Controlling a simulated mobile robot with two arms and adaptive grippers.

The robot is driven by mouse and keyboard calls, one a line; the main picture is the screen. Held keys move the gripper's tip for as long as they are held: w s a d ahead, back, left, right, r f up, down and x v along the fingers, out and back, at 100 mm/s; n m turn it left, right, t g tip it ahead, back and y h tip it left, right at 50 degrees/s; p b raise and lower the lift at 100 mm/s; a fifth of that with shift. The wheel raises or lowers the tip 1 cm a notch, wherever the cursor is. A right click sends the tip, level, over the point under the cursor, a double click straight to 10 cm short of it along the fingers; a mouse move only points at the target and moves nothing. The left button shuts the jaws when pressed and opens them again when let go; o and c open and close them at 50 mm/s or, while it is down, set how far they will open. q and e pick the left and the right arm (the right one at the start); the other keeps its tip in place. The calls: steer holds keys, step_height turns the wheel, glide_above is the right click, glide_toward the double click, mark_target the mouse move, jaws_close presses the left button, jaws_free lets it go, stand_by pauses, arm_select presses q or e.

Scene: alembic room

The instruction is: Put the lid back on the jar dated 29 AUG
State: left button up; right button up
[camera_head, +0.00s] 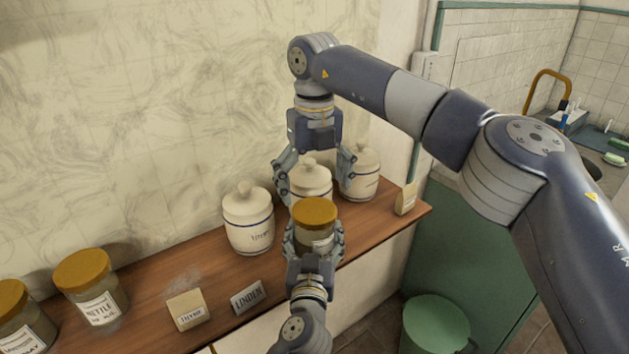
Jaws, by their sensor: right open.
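A glass jar (327,237) with an ochre lid (314,211) stands upright at the front of the wooden shelf, or just above it; I cannot tell which. The lid sits level over the jar's mouth. The jar's pale label is mostly hidden and I cannot read a date on it. My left gripper (314,246) comes from below with its fingers closed around the jar's two sides. My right gripper (314,182) points down above the lid, its fingers spread wide and empty, apart from the lid.
On the wooden shelf (150,290) stand white lidded canisters (248,222), a lidded NETTLE jar (92,290), another lidded jar (22,325), a THYME packet (187,309), a LINDEN card (248,297) and a small packet (406,199). A green bin (436,325) is below right.

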mark_target(314, 209)
step_height(314, 209, up, 3)
steer(key=n, duration=0.7)
steer(key=shift+r, duration=0.2)
steer(key=shift+f, duration=0.15)
steer(key=shift+f, duration=3.9)
steer(key=c, duration=1.1)
steer(key=o, duration=1.3)
steer(key=shift+c, duration=0.2)
steer(key=shift+r, duration=0.1)
